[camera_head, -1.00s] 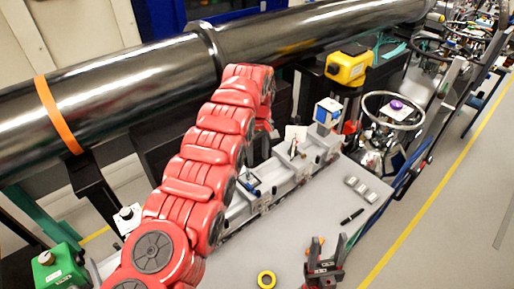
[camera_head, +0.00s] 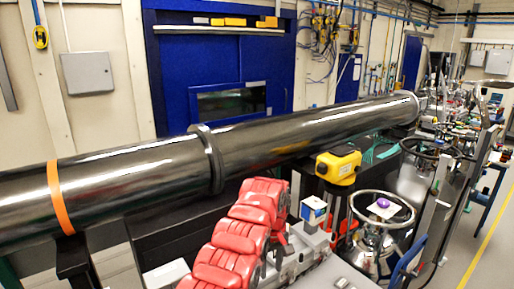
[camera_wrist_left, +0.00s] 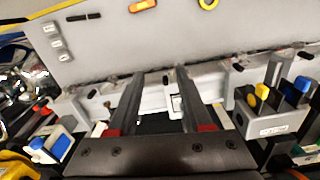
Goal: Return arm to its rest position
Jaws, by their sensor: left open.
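My red left arm (camera_head: 236,240) rises from the bottom edge of the head view and bends over near the metal rail on the bench. Its gripper is mostly hidden behind the arm there. In the left wrist view my left gripper (camera_wrist_left: 160,73) is open, its two dark fingers apart with red pads at their bases. The fingers reach across the pale metal rail (camera_wrist_left: 210,85), and nothing is gripped between them. Whether they touch the rail I cannot tell. My right gripper is in neither view now.
A blue-and-white box (camera_head: 313,211) and a yellow device (camera_head: 338,167) stand near the arm. A handwheel (camera_head: 382,207) is to the right. A long dark pipe (camera_head: 110,180) runs behind.

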